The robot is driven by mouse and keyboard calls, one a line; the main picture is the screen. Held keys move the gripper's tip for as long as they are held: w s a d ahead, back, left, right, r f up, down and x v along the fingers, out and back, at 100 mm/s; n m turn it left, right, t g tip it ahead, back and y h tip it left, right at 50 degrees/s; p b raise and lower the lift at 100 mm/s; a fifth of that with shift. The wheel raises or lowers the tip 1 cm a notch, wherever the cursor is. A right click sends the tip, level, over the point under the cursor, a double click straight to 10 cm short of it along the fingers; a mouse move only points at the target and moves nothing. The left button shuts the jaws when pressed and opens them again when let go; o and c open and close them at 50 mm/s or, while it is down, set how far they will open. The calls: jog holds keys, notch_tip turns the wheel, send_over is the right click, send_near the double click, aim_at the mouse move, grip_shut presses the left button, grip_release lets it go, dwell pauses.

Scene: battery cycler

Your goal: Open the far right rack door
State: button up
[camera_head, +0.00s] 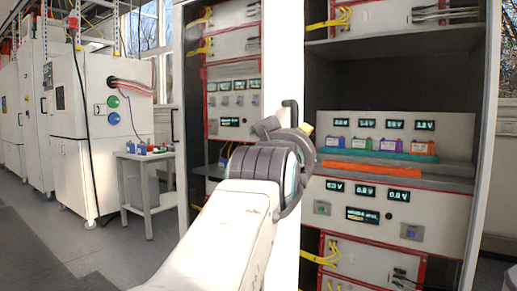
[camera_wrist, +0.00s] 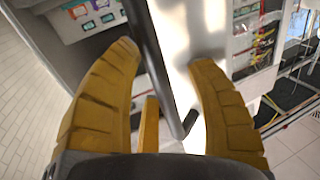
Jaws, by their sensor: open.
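A dark vertical bar handle (camera_wrist: 150,60) stands on a narrow white panel (camera_wrist: 188,30) in the wrist view. My gripper (camera_wrist: 165,58) is open, with one yellow finger on each side of the handle. A gap shows between the handle and the right finger; I cannot tell whether the left finger touches it. In the head view the handle (camera_head: 291,112) shows above my wrist, on the white upright panel (camera_head: 283,60) between the two rack bays. My arm hides the handle's lower part and most of the gripper. I cannot tell the door's angle.
The right rack bay (camera_head: 466,215) shows its instruments uncovered, with several coloured battery cells on a teal tray (camera_head: 412,156) and an orange strip (camera_head: 385,170) below. Yellow cables (camera_head: 317,258) hang near its left edge. A small table (camera_head: 150,185) and white cabinets stand left; floor there is clear.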

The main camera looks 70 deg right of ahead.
jog(key=s+a, duration=0.1)
jog(key=a, duration=1.1)
jog(key=shift+s, duration=0.3)
jog(key=shift+o, duration=0.4)
